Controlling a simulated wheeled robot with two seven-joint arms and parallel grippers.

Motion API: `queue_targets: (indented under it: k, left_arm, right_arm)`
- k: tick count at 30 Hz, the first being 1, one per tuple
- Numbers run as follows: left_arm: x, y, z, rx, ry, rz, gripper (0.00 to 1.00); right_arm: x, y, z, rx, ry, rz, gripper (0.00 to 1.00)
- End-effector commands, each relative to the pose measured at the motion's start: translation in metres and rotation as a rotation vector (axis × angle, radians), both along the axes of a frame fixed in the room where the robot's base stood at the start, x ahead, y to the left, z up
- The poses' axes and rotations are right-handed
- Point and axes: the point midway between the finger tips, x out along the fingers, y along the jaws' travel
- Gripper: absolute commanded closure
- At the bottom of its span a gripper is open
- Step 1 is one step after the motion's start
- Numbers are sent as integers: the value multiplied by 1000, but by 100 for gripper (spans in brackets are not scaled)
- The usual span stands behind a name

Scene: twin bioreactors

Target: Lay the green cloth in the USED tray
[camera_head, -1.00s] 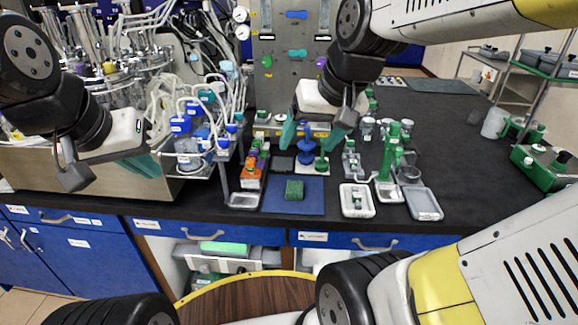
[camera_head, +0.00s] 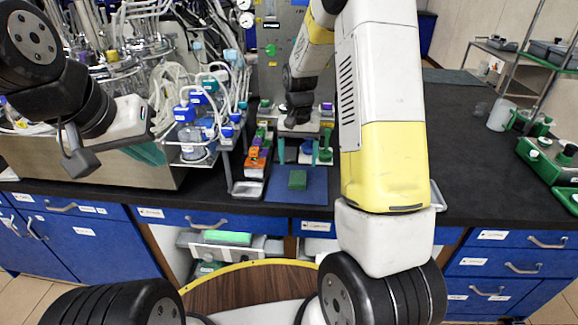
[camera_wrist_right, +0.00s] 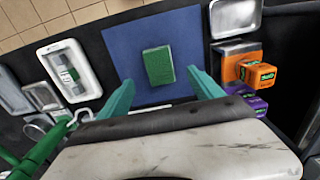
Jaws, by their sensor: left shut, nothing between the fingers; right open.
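The green cloth (camera_head: 297,180), a small folded block, lies on the blue mat (camera_head: 312,196); it also shows in the wrist view (camera_wrist_right: 158,66). My right gripper (camera_head: 298,152) is open and empty, its teal fingers just behind the cloth; in the wrist view the fingers (camera_wrist_right: 166,84) point at the mat on either side of the cloth, apart from it. I cannot read a USED label. A small metal tray (camera_head: 247,189) lies left of the mat, also in the wrist view (camera_wrist_right: 236,18). My left gripper (camera_head: 150,153) is shut and empty by the steel bioreactor bench.
A white tray (camera_wrist_right: 93,82) holding a bottle-like item and a grey tray (camera_wrist_right: 12,97) lie on the mat's other side; my right arm mostly hides them in the head view. Orange blocks (camera_wrist_right: 262,74) and purple blocks stand beside the metal tray. Tubing and bottles (camera_head: 190,140) crowd the left.

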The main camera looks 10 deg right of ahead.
Motion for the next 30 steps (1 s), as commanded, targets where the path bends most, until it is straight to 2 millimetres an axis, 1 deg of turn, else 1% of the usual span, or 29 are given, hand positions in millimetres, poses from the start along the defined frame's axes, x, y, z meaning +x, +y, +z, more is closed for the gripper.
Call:
queue_targets:
  k: [1,7,13,17,23,26,30]
  left_arm:
    - [0,0,0,0,0,0,100]
    - [0,0,0,0,0,0,100]
    - [0,0,0,0,0,0,100]
    - [0,0,0,0,0,0,100]
    - [0,0,0,0,0,0,100]
    - [0,0,0,0,0,0,100]
    - [0,0,0,0,0,0,100]
  right_arm:
    - [-1,0,-7,0,3,0,25]
    - [0,-1,-30,1,3,-1,25]
    - [1,-2,-60,1,3,0,25]
    - [1,-2,-68,1,1,0,25]
    - [1,-2,-68,1,0,0,25]
    - [1,-2,-68,1,0,0,42]
    - [1,-2,-68,1,0,0,70]
